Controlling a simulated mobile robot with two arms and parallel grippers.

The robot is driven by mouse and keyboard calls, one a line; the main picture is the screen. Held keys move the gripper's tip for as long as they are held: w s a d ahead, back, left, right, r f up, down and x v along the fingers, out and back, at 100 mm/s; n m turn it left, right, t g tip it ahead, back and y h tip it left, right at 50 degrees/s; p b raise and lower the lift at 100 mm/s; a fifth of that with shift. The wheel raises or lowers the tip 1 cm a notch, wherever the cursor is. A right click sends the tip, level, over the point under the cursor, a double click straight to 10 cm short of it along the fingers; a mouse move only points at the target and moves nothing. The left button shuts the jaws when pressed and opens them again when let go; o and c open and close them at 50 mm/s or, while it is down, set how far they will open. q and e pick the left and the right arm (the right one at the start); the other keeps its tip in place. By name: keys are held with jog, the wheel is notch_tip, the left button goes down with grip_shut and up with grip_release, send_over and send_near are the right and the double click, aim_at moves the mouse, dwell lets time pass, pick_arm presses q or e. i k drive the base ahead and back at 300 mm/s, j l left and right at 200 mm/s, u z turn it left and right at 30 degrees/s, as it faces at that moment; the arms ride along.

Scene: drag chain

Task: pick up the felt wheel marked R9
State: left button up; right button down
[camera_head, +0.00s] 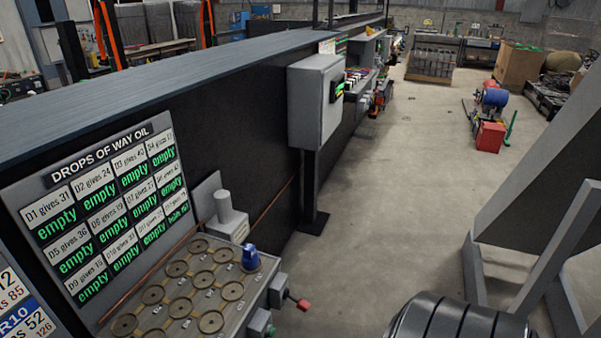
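I cannot make out a felt wheel marked R9 in the head view.
A "DROPS OF WAY OIL" board (103,215) stands behind a grey tray (262,290) with several round brass-coloured places and one blue object (250,258). A grey box (316,102) juts from the dark wall. A grey frame (545,250) stands right. Floor (400,190) between is clear.

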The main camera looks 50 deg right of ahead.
aim_at(250, 257)
jog(key=z, duration=1.25)
jog(key=u, duration=0.25)
jog(key=i+l+u, duration=0.1)
jog(key=l+u, duration=0.15)
jog(key=u, duration=0.15)
jog(key=i+l+u, duration=0.1)
jog(key=l+u, duration=0.45)
jog(key=u, duration=0.2)
